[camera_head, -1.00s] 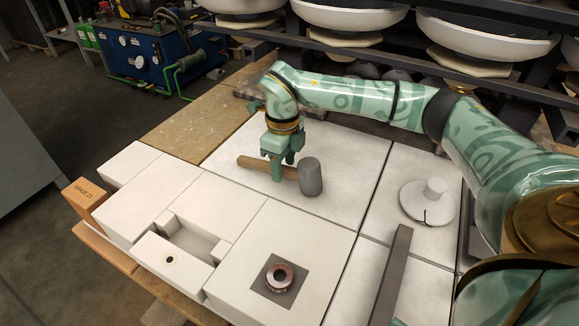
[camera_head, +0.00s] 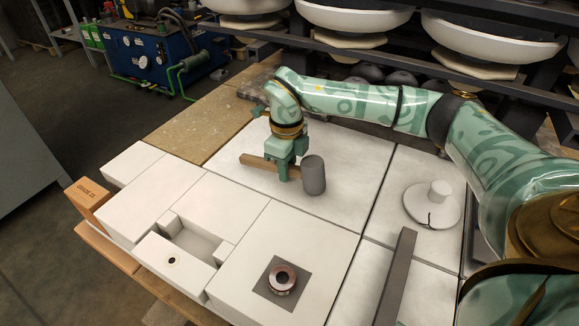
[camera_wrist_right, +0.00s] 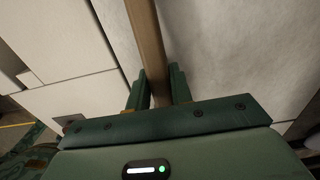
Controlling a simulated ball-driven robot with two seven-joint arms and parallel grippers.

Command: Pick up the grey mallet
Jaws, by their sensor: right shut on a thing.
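The grey mallet has a dark grey cylindrical head (camera_head: 314,175) and a brown wooden handle (camera_head: 256,161). It is over the white slab at the back middle in the head view. My right gripper (camera_head: 283,175) is shut on the handle, close to the head. In the right wrist view the handle (camera_wrist_right: 148,45) runs between the two green fingers (camera_wrist_right: 160,88). I cannot tell whether the mallet still touches the slab. My left gripper is not in view.
A round white disc with a knob (camera_head: 433,203) lies to the right. A dark grey bar (camera_head: 396,278) lies in front of it. A reddish ring (camera_head: 281,278) sits on a dark square. A wooden block (camera_head: 88,196) stands at the left edge. Large white insulators (camera_head: 360,14) fill the back.

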